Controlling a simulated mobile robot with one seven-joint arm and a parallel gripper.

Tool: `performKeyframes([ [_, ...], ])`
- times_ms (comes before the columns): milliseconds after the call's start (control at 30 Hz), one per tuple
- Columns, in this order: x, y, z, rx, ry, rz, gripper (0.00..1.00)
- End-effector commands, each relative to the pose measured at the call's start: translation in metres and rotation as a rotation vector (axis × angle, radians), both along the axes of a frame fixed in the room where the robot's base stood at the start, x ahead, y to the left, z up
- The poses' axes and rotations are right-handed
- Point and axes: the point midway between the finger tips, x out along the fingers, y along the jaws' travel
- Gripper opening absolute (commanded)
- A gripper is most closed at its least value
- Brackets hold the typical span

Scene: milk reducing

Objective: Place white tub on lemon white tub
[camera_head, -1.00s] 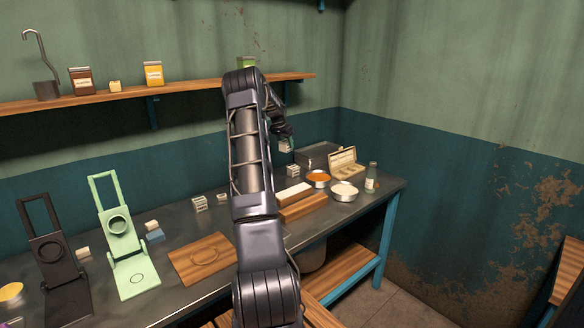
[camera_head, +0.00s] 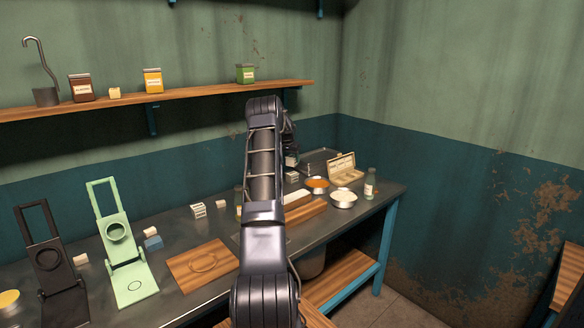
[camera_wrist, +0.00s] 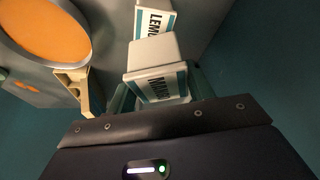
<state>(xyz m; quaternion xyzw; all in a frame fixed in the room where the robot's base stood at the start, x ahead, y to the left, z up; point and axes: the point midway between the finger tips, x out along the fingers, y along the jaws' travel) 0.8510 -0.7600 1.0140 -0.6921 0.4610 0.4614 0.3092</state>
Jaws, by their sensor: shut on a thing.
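A white tub (camera_wrist: 153,52) with a teal-edged label sits between the fingers of my gripper (camera_wrist: 158,88) in the wrist view. My gripper is shut on it. The lemon white tub (camera_wrist: 152,21), marked "LEMO…", shows just beyond the held tub, partly covered by it and cut by the top edge. I cannot tell whether the two tubs touch. In the head view my arm hides most of the gripper; a white tub (camera_head: 291,161) shows beneath it, above another white tub (camera_head: 292,177) on the bench.
A bowl of orange contents (camera_head: 317,185), a bowl of pale contents (camera_head: 343,199), a bottle (camera_head: 370,185) and an open cream case (camera_head: 341,167) stand to the right. A wooden board (camera_head: 202,262) and a green press (camera_head: 127,255) are to the left. A shelf (camera_head: 200,94) runs above.

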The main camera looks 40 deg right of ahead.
Motion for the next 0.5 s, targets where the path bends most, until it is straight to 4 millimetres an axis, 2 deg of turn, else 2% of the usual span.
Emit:
performKeyframes([
  [300, -0.001, 0.0, -0.042, 0.002, 0.001, -0.001, 0.27],
  [500, 0.0, 0.0, -0.046, 0.0, 0.001, -0.001, 0.27],
])
